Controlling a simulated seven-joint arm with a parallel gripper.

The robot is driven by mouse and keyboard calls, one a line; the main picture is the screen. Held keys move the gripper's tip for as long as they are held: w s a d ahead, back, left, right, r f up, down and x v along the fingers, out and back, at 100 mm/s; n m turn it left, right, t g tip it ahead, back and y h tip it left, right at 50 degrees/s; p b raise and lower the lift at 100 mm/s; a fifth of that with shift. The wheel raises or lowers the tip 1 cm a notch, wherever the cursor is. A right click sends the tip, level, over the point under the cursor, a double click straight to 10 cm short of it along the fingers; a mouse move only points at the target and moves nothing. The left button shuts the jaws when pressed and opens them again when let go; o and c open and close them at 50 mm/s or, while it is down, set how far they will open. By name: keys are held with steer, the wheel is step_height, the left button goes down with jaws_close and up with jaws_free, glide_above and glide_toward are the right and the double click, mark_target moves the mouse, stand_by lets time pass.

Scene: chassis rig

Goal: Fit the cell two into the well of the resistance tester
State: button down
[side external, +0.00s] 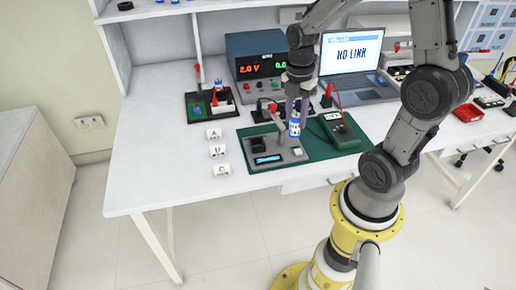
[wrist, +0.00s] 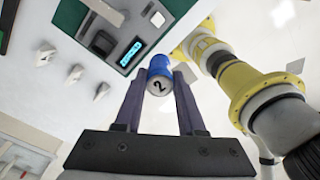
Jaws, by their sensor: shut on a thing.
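My gripper (side external: 297,112) is shut on cell two (side external: 295,128), a small blue cylinder with a pale band. In the wrist view the cell (wrist: 158,74) shows a pale end marked "2" between the two fingertips (wrist: 159,80). The resistance tester (side external: 285,154) is a grey box with a lit cyan display and a black block on top. It sits on a green mat, and the cell is held above its back right side. The tester also shows in the wrist view (wrist: 147,37), beyond the cell. I cannot see into its well clearly.
Three white tags (side external: 217,151) stand left of the green mat (side external: 255,177). A dark tray (side external: 199,119), a power supply (side external: 262,88) and a laptop (side external: 352,62) are behind. A green meter (side external: 341,130) stands right of the cell. The front left table is clear.

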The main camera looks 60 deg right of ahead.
steer(key=shift+n, duration=0.7)
steer(key=shift+w+d+f, duration=0.2)
steer(key=shift+w+f, duration=2.8)
steer(key=shift+w, duration=0.1)
steer(key=shift+w+d+f, duration=0.15)
steer(key=shift+w+f, duration=2.85)
steer(key=shift+w, duration=0.1)
steer(key=shift+f, duration=0.2)
steer(key=c, duration=0.5)
jaws_free()
steer(key=shift+r, duration=0.15)
